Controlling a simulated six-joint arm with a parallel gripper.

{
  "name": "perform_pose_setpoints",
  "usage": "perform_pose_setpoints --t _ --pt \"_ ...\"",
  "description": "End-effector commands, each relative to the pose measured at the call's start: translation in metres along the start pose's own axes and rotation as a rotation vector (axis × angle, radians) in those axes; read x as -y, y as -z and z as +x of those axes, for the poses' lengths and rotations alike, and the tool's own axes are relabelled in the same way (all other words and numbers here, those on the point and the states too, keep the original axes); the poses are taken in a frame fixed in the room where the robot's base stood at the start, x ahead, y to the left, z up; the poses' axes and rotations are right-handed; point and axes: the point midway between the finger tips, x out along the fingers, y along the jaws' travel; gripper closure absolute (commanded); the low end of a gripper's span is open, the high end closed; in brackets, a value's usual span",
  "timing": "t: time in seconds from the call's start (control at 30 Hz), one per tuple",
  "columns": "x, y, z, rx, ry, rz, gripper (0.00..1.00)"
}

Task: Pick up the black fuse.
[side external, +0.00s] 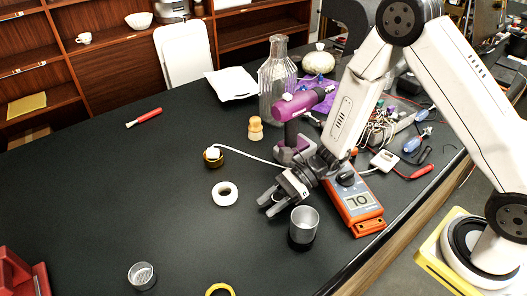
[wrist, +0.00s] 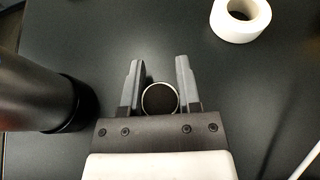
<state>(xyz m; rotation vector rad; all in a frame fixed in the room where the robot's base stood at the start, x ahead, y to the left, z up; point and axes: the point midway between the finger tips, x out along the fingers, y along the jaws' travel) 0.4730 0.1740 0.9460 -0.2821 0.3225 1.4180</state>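In the wrist view, a round black disc with a thin light rim (wrist: 160,99) shows between the finger bases; it may be the black fuse seen end-on. I cannot tell how far below the fingers it lies. My gripper (wrist: 160,64) has its two grey fingers spread, and no grip on the disc is visible. In the side view, my gripper (side external: 270,206) points down and left, low over the black table, just left of a metal cup. I cannot make out the fuse there; the gripper may hide it.
The metal cup (side external: 304,222) stands close beside my gripper, its dark side at the wrist view's left (wrist: 35,95). A white tape roll (side external: 225,194) lies left of it. An orange multimeter (side external: 357,205) and purple drill (side external: 298,105) are near. The table's left is mostly clear.

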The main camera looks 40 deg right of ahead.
Motion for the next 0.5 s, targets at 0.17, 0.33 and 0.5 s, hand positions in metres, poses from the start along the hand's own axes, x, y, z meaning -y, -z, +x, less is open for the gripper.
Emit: perform_pose_setpoints --t 0.17,0.33,0.5 --pt "0.0001 -0.0002 -0.0001 0.000 0.000 0.000 1.00" --pt "0.0001 -0.0002 -0.0001 0.000 0.000 0.000 1.00" --pt "0.0003 -0.0027 -0.0011 0.000 0.000 -0.001 1.00"
